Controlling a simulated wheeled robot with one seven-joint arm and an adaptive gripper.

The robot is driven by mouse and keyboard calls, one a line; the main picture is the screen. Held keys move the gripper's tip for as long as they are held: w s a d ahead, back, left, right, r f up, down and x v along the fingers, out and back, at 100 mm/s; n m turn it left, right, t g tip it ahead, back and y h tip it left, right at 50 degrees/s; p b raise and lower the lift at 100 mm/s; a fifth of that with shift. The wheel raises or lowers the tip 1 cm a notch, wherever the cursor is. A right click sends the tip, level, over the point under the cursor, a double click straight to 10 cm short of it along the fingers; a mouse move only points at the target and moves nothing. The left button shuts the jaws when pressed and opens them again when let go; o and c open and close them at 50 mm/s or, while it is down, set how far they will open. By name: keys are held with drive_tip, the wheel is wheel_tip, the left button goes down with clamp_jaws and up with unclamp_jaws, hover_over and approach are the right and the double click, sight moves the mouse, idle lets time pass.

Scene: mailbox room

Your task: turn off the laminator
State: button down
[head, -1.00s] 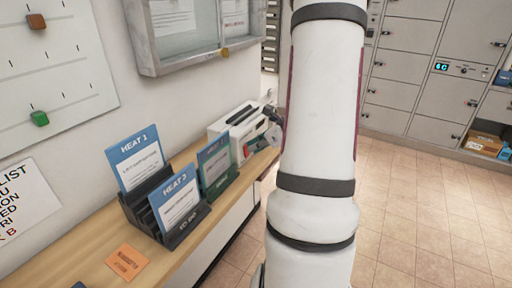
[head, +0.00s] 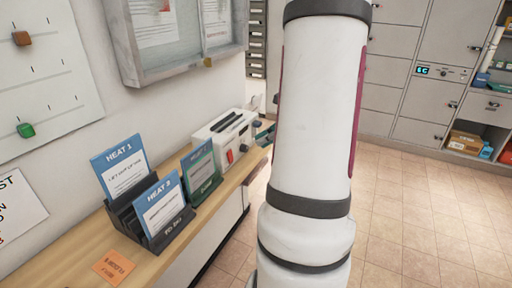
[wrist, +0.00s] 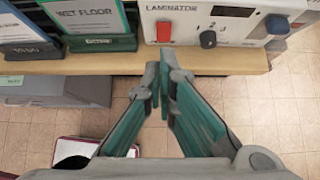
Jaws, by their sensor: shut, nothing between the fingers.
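The white laminator (head: 226,133) stands on the wooden counter against the wall. Its front has a red rocker switch (head: 229,156) and a dark knob (head: 243,148). I cannot tell which way the switch is set. My gripper (wrist: 161,80) is shut and empty, just off the counter edge, below the switch in the picture and apart from it. In the head view my arm hides most of the gripper.
Sign holders with HEAT cards (head: 122,170) and a green WET FLOOR holder (head: 202,175) stand left of the laminator. An orange note (head: 114,267) lies on the counter (head: 165,262). A grey box (wrist: 55,90) is below the counter edge. Tiled floor (head: 410,215) is open at right.

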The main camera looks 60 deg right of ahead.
drive_tip(key=shift+v, duration=0.9)
drive_tip(key=shift+w+r, duration=0.1)
drive_tip(key=w+a+r+n+g+y, duration=0.2)
drive_tip(key=a+r+n, duration=0.2)
drive_tip(key=a+n, duration=0.65)
drive_tip(key=w+a+r+n+g+y, duration=0.1)
drive_tip(key=w+a+r+n+g, duration=0.35)
drive_tip(key=a, duration=1.05)
drive_tip(key=s+a+n+t+h+p, duration=0.1)
drive_tip(key=s+a+n+h, duration=0.2)
drive_tip(key=s+a+n, duration=0.9)
drive_tip(key=shift+s+a+r+n+h+p, duration=0.2)
drive_tip(key=shift+s+r+n+h+p, duration=0.55)
drive_tip(key=shift+n, duration=3.25)
drive_tip(key=shift+s+f+y+b, duration=0.25)
drive_tip(key=shift+y+b, duration=0.1)
